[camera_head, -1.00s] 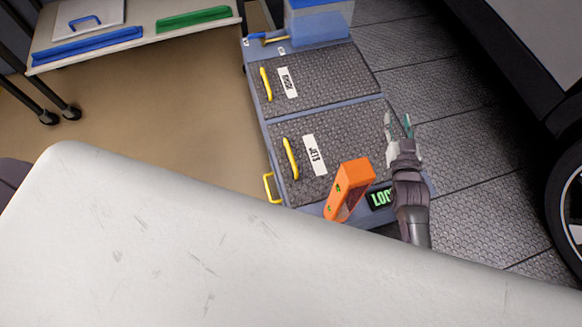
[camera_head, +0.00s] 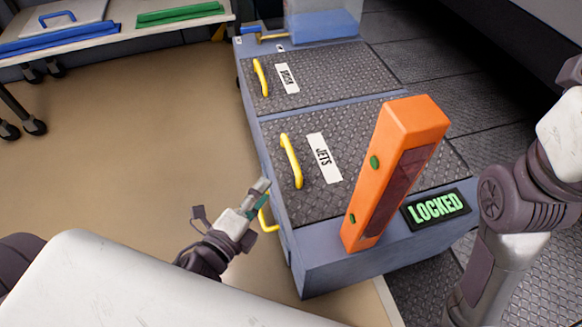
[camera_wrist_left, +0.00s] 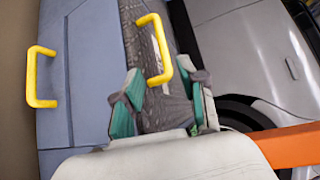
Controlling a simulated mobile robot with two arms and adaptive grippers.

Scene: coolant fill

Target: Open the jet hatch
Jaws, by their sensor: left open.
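The jet hatch (camera_head: 355,135) is a dark diamond-plate lid with a white JETS label (camera_head: 323,158). It lies flat and closed on the blue-grey cart. Its yellow handle (camera_head: 291,160) is upright along the lid's left edge. My left gripper (camera_head: 259,198) is open and empty, left of the cart and just below the handle in the head view. In the left wrist view, the hatch handle (camera_wrist_left: 155,50) shows beyond the open fingers (camera_wrist_left: 165,98), apart from them. A green LOCKED sign (camera_head: 436,207) is on the cart's front. My right gripper is out of frame.
A tall orange block (camera_head: 395,170) with green buttons stands at the cart's front, beside the hatch. A second hatch (camera_head: 330,75) with a yellow handle lies behind. A yellow side handle (camera_head: 266,214) is close to my left gripper. The tan floor at left is clear.

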